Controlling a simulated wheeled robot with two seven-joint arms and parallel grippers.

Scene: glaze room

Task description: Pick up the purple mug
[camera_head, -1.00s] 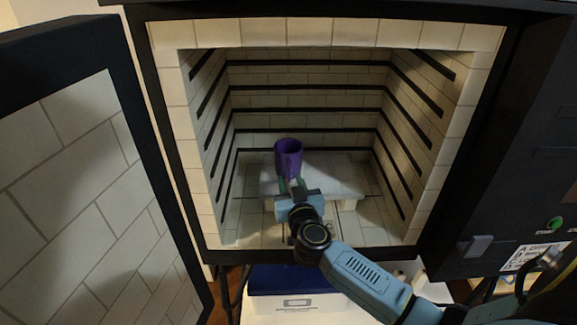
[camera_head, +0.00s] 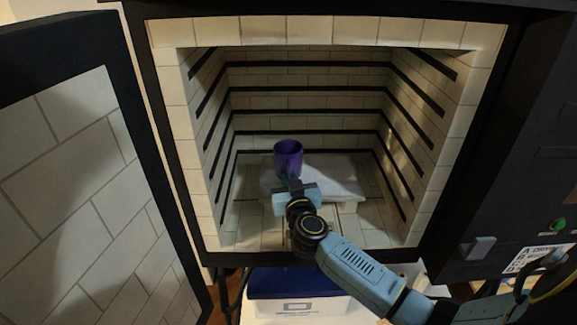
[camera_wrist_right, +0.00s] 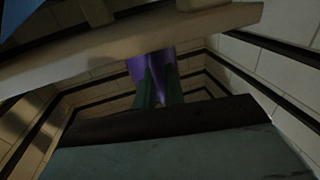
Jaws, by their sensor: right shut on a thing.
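The purple mug (camera_head: 288,154) is inside the kiln, upright, over the left part of a pale shelf slab (camera_head: 335,178). My right gripper (camera_head: 291,180) reaches in from the front and is shut on the mug. The gripper's body hides the mug's lower part in the head view, so I cannot tell whether its base touches the slab. In the right wrist view, the green fingers (camera_wrist_right: 159,88) are against the mug (camera_wrist_right: 140,70), and the slab's edge (camera_wrist_right: 110,50) crosses in front of part of it. My left gripper is not in view.
The kiln's brick walls (camera_head: 205,150) with dark grooves close in left, right and behind. The open kiln door (camera_head: 85,170) stands at the left. A dark control panel (camera_head: 510,200) is at the right. A blue-lidded box (camera_head: 295,283) sits below the opening. Space above the mug is clear.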

